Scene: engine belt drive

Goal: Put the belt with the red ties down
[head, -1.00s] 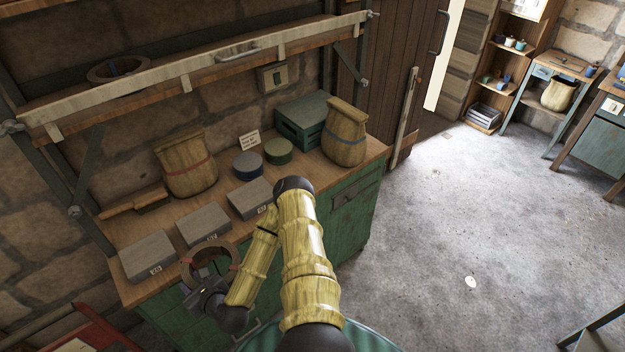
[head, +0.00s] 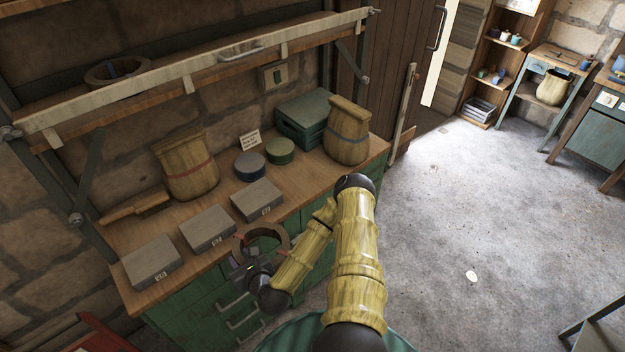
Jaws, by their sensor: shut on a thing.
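My gripper (head: 246,266) is shut on a brown ring-shaped belt (head: 270,229), gripping its near-left side. A small red mark, which looks like a tie, shows on the held belt. The belt appears held up at the workbench's (head: 222,262) front edge, just in front of the right-hand grey box; its exact height is hard to tell. My arm hides part of the bench front. Another brown belt with a blue tie (head: 118,71) lies on the shelf above.
Three grey labelled boxes (head: 151,262) (head: 207,232) (head: 257,199) stand along the bench front. The shelf (head: 200,75) overhangs the back.

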